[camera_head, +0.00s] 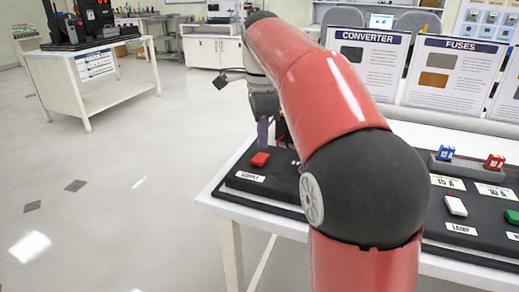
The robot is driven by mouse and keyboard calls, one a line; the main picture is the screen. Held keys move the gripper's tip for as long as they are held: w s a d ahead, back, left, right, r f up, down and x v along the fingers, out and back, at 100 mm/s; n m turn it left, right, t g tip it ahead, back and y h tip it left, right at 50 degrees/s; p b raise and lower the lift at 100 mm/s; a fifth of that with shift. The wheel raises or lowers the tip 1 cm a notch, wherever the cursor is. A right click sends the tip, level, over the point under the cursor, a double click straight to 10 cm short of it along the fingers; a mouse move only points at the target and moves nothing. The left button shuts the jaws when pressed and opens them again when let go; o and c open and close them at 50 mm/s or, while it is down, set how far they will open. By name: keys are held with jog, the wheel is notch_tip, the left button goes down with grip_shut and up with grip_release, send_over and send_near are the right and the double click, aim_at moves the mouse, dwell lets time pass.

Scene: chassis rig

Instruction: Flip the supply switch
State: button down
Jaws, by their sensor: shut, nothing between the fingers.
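The supply switch (260,160) is a small red rocker on a black board (262,193) at the left end of the white table. A white label (250,177) reading SUPPLY lies just in front of it. My gripper (264,146) is shut and empty, pointing down just above or behind the red switch. I cannot tell whether the fingertips touch it. My red arm with its dark elbow hides the middle of the board and part of the gripper's surroundings.
A white lamp switch (456,205), a green switch (512,216), a blue fuse (445,153) and a red fuse (494,162) sit to the right on the board. Converter (367,64) and fuses (452,72) signs stand behind. The floor at left is clear.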

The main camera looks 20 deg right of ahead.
aim_at(263, 155)
notch_tip(263, 155, up, 2)
jog(key=shift+r+p, duration=0.25)
jog(key=shift+p, duration=0.75)
jog(key=shift+r, duration=1.05)
